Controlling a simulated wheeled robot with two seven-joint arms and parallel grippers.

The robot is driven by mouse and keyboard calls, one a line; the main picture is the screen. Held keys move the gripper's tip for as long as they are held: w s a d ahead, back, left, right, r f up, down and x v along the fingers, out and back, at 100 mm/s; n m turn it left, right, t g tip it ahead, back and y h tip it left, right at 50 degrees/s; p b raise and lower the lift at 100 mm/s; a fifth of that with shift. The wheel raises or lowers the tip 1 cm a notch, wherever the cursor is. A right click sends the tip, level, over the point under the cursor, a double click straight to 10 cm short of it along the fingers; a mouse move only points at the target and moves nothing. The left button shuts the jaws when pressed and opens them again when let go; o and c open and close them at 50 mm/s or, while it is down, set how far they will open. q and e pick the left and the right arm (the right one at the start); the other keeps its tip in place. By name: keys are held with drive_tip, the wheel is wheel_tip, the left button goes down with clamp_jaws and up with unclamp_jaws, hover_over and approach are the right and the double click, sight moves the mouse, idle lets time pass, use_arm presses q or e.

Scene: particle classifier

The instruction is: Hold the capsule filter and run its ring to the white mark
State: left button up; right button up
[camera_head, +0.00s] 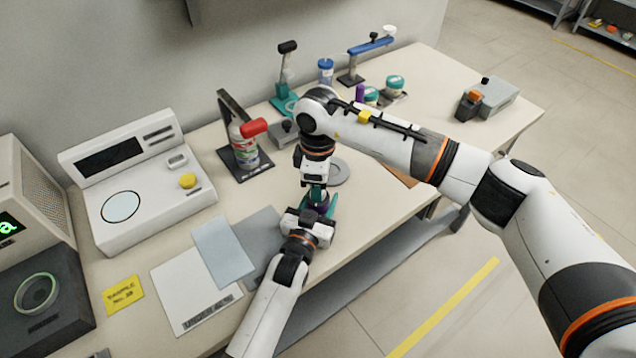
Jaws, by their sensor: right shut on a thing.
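The ring and the white mark are too small or covered to make out.
A red-capped bottle (245,148) stands on a black stand behind left. A white console (150,190) with a yellow knob is at left. Sheets (195,290) lie at the front.

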use_arm(q)
drive_tip(key=shift+f, duration=0.25)
use_arm(e)
drive_tip(key=shift+r, duration=0.15)
use_arm(q)
drive_tip(key=shift+s, duration=0.1)
use_arm(e)
drive_tip(key=o, duration=1)
use_arm(q)
drive_tip(key=shift+r, duration=0.15)
drive_tip(key=o, duration=1.6)
drive_tip(key=shift+r, duration=0.1)
drive_tip(key=shift+c, duration=0.2)
use_arm(e)
wheel_tip(320, 180, up, 12)
